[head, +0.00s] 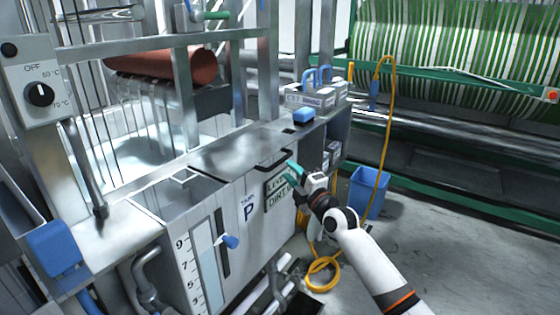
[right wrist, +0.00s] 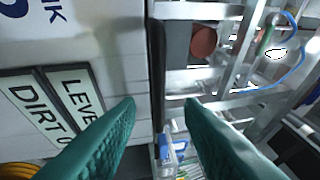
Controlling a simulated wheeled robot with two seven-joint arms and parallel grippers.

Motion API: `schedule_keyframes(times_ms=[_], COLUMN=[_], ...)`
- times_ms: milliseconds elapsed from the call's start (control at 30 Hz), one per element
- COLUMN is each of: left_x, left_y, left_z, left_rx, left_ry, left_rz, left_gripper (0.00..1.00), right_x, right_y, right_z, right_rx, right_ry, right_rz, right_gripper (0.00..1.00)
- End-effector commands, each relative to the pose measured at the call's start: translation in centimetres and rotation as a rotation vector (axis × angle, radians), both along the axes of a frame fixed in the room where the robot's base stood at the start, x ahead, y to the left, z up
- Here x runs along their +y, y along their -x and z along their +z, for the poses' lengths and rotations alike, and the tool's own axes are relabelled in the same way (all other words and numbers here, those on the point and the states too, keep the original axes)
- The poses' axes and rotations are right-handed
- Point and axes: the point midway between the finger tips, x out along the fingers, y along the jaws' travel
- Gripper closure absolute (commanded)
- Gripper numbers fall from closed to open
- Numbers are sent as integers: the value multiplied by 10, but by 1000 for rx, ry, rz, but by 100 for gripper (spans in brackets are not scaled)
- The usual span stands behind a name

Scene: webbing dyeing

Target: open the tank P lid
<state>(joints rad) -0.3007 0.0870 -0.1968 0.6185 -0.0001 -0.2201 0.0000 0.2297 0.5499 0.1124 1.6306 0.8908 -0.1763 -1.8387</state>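Tank P (head: 205,262) is a pale metal box with a blue letter P and a level scale on its front. Its grey metal lid (head: 228,146) lies flat on top, with a black bar handle (head: 273,161) at its front edge. My right gripper (head: 294,174), with teal fingers, is just in front of and below the handle, near the sign plates. In the right wrist view its fingers (right wrist: 160,104) are apart with nothing between the tips; a dark bar (right wrist: 157,62) runs beyond them. Contact with the handle cannot be told. My left gripper is out of view.
Sign plates (head: 279,190) and a blue valve knob (head: 229,241) are on the tank front. A blue bin (head: 366,192) and a yellow hose (head: 322,272) stand right of the tank. A metal frame with a red roller (head: 180,64) rises behind.

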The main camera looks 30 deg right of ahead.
Motion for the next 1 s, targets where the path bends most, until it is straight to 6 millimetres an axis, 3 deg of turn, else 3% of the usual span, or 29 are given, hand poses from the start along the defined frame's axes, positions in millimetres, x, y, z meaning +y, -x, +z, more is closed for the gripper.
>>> schedule_keyframes(times_ms=[100,300,500,767,1000], left_x=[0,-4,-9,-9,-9], left_y=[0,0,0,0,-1], left_z=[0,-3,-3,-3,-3], left_rx=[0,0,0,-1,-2], left_ry=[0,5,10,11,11], left_rz=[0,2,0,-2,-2], left_gripper=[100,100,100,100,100], right_x=[0,-1,-1,0,0], right_y=[-25,-53,-64,-65,-65], right_z=[5,8,10,10,10], right_rx=[-1,0,2,2,2], right_ry=[-2,-2,0,-1,-1], right_rz=[-1,-1,-1,0,0], right_gripper=[66,66,66,66,100])
